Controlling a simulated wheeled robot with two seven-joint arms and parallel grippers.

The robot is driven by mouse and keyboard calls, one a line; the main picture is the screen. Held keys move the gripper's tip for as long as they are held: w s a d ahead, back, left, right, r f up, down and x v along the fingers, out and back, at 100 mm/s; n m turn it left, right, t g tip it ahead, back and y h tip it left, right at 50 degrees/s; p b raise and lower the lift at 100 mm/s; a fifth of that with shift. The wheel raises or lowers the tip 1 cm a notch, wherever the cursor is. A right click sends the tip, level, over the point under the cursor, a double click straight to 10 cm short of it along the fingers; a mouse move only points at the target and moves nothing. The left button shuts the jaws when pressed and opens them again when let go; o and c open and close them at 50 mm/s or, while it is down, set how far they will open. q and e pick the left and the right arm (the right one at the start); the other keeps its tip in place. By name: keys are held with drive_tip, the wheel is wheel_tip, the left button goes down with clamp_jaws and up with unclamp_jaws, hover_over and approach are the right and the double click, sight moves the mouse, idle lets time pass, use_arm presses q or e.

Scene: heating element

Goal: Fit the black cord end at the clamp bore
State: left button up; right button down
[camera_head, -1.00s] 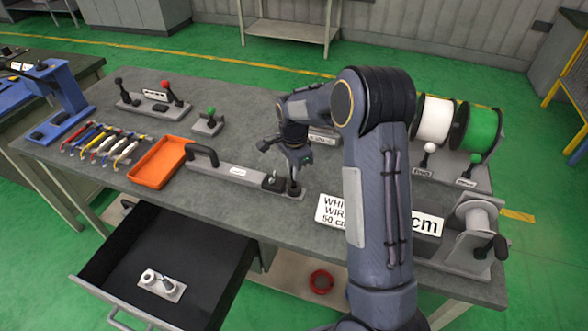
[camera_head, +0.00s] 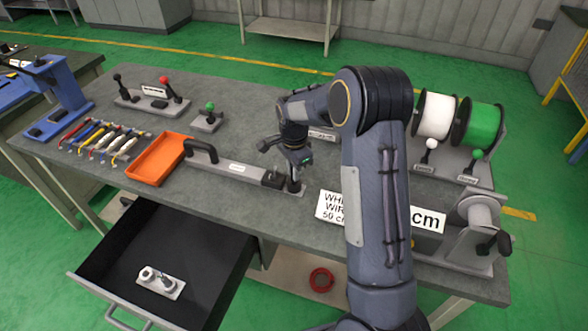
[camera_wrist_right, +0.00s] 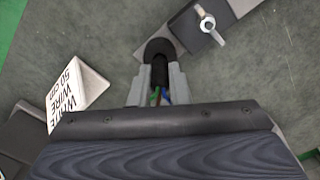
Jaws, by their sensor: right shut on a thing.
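My right gripper (camera_head: 297,170) is low over the right end of a long grey fixture (camera_head: 232,169) on the bench. In the right wrist view its fingers (camera_wrist_right: 160,92) are shut on the black cord (camera_wrist_right: 159,74), with green and blue wires showing between them. The cord's far end meets a dark rounded piece (camera_wrist_right: 158,48) at the fixture's end; whether it sits inside a bore is hidden. A clamp block (camera_head: 272,180) with a wing nut (camera_wrist_right: 207,20) lies beside it. My left gripper is out of view.
An orange tray (camera_head: 158,160) and several coloured tools (camera_head: 100,142) lie left. A white-wire sign (camera_head: 332,208) stands right of the gripper. Wire spools (camera_head: 480,128) are at the right back. An open drawer (camera_head: 125,255) juts out in front.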

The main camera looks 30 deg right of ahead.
drive_tip(key=shift+f+b, duration=0.55)
drive_tip(key=shift+f, duration=0.35)
drive_tip(key=c, duration=1.3)
unclamp_jaws()
drive_tip(key=shift+r, duration=0.2)
wheel_tip(320, 180, up, 6)
drive_tip(key=shift+r+b, duration=0.1)
drive_tip(key=shift+b, duration=0.25)
drive_tip(key=shift+r, duration=0.65)
